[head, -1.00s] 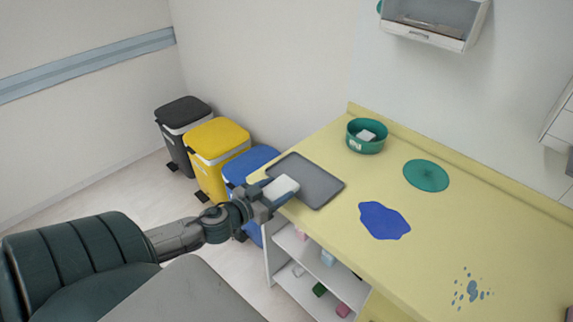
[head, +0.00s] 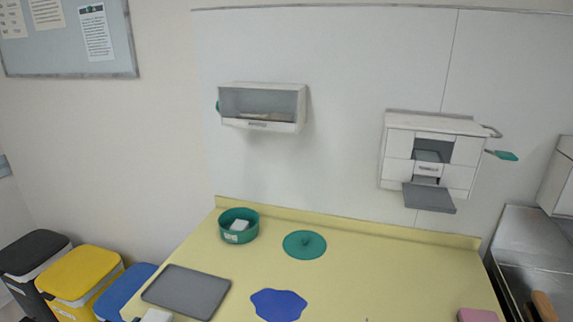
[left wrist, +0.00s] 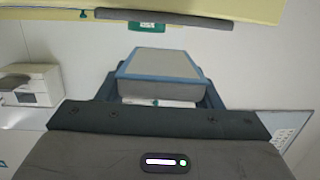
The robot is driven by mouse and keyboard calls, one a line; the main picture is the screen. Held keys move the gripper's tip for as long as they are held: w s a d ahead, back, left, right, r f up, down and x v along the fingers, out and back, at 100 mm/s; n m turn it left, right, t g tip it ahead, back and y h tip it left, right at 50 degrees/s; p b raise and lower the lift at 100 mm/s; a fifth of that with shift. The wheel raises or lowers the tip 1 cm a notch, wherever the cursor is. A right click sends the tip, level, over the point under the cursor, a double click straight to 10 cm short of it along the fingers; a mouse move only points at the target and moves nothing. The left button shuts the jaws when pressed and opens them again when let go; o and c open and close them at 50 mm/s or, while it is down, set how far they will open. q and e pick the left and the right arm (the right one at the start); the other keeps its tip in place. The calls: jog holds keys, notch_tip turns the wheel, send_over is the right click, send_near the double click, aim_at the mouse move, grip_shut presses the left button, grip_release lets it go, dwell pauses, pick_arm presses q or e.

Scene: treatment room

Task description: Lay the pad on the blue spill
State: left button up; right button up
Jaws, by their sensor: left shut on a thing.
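The blue spill (head: 278,305) is a flat irregular patch on the yellow counter (head: 345,270), at the bottom of the head view. The pad (head: 157,315) shows as a small white piece at the bottom edge, by the front of the grey tray (head: 188,291). In the left wrist view the pad (left wrist: 158,63) has a grey face with a blue border. My left gripper (left wrist: 160,88) is shut on it, a finger on each side. In the head view the pad is to the left of the spill, apart from it. My right gripper is not in view.
A green bowl (head: 239,229) with a white item inside and a flat green disc (head: 304,244) stand behind the spill. A pink block (head: 477,315) is at the lower right. Bins (head: 80,272) stand left of the counter. Counter right of the spill looks mostly clear.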

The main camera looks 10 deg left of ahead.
pick_arm(q)
jog(key=w+d+r, duration=0.1)
jog(key=d+r, duration=0.1)
jog(key=d, duration=0.8)
jog(key=w+d+r, duration=0.1)
jog(key=d+r, duration=0.2)
jog(key=d, duration=0.7)
jog(key=shift+d, duration=0.3)
jog(key=shift+a+f, duration=0.1)
jog(key=a+f, duration=0.1)
jog(key=a, duration=0.5)
jog(key=s+a+f, duration=0.1)
jog(key=a+f, duration=0.1)
jog(key=a, duration=0.5)
jog(key=s+a+f, duration=0.1)
jog(key=a+f, duration=0.1)
jog(key=a, duration=0.4)
jog(key=shift+s+a, duration=0.1)
jog(key=shift+a, duration=0.3)
jog(key=shift+w+a+r+m+h, duration=0.4)
jog(key=shift+a+r+h, duration=0.2)
jog(key=shift+a, duration=0.2)
